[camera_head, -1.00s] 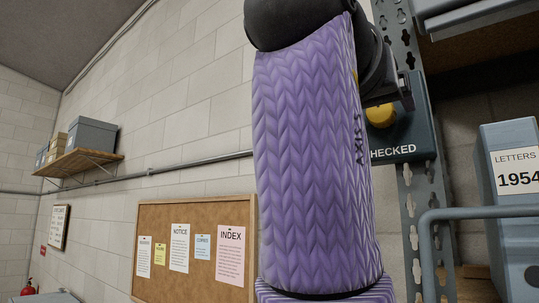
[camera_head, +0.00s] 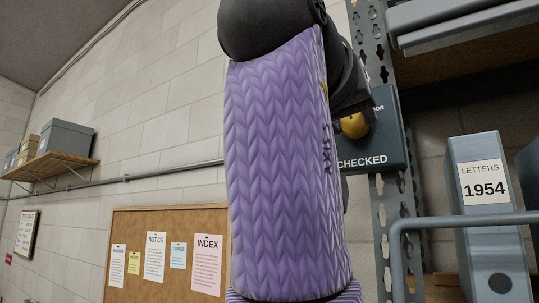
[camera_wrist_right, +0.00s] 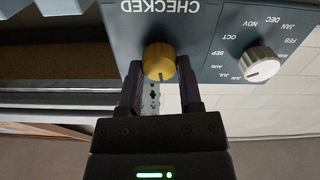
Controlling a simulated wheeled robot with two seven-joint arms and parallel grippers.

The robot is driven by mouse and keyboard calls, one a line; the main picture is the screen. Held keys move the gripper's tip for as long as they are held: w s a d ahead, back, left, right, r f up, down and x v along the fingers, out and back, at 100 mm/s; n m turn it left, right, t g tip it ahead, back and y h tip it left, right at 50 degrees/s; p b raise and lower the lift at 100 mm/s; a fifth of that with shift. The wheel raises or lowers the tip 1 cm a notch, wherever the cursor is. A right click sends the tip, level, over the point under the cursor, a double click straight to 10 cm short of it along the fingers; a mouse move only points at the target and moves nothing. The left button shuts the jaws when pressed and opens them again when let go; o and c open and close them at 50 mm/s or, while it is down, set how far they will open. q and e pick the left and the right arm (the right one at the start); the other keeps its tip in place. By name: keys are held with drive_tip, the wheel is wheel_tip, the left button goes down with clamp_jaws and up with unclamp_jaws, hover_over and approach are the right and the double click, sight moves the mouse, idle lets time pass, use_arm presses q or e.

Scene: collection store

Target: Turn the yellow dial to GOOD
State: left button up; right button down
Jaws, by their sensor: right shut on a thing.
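The yellow dial (camera_head: 354,126) sits on a dark blue-grey panel (camera_head: 390,150) fixed to a metal upright. In the head view my right arm's purple forearm covers much of the panel, and the dial shows just right of the wrist. In the right wrist view the dial (camera_wrist_right: 159,62) lies between the fingers of my right gripper (camera_wrist_right: 160,80), which is shut on it. A mark on the dial points toward the gripper side. The word CHECKED reads upside down above it there. The word GOOD is not visible in either view. My left gripper is not in view.
A silver dial (camera_wrist_right: 259,64) with month names sits beside the yellow one. A grey box file labelled LETTERS 1954 (camera_head: 486,215) stands on the right, behind a grey rail (camera_head: 470,219). A cork board (camera_head: 125,225) hangs on the wall at left.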

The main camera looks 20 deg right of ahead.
drive_tip(key=n, duration=0.4)
drive_tip(key=shift+b, duration=0.4)
drive_tip(key=shift+a+n+b, duration=0.1)
drive_tip(key=shift+n+b, duration=0.25)
drive_tip(key=shift+n, duration=1.75)
drive_tip(key=shift+c, duration=1.4)
unclamp_jaws()
drive_tip(key=b+v, duration=0.1)
drive_tip(key=v, duration=0.9)
drive_tip(key=shift+f, duration=0.1)
